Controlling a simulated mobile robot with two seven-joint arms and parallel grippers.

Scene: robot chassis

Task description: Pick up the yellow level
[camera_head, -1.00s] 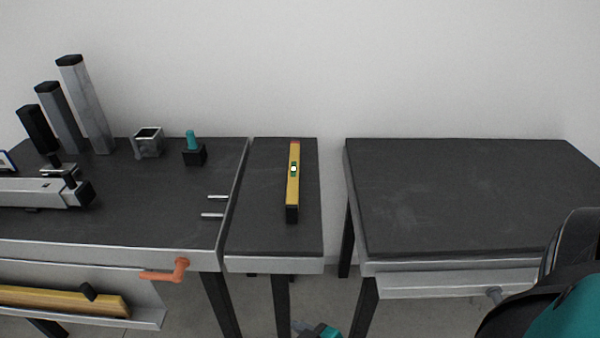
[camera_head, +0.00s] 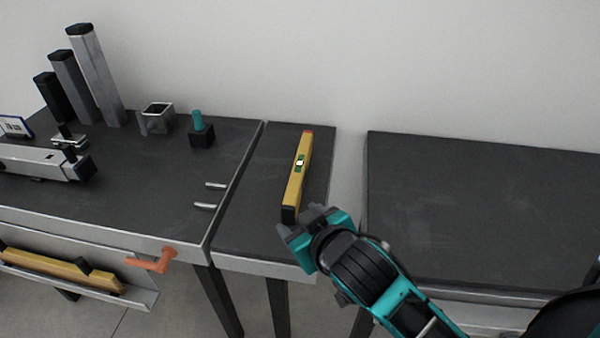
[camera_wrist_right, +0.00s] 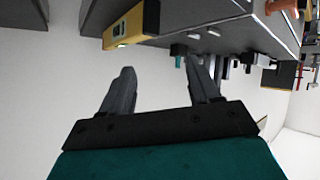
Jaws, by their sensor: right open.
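The yellow level (camera_head: 298,180) lies on the narrow dark middle table (camera_head: 262,190), its black end toward me and a green-framed vial near its middle. My right gripper (camera_head: 300,221) is open and empty, just in front of that black end in the head view. In the right wrist view the level (camera_wrist_right: 127,24) shows at the top, beyond the two spread fingers (camera_wrist_right: 160,70) and apart from them. I cannot tell the gripper's exact height over the table. My left gripper is not in view.
The left bench (camera_head: 130,190) holds upright metal posts, a square tube piece (camera_head: 156,119), a teal-topped black block (camera_head: 201,130) and a clamp-like metal tool (camera_head: 40,163). An orange crank (camera_head: 152,262) sticks out in front. The right table (camera_head: 480,205) is bare.

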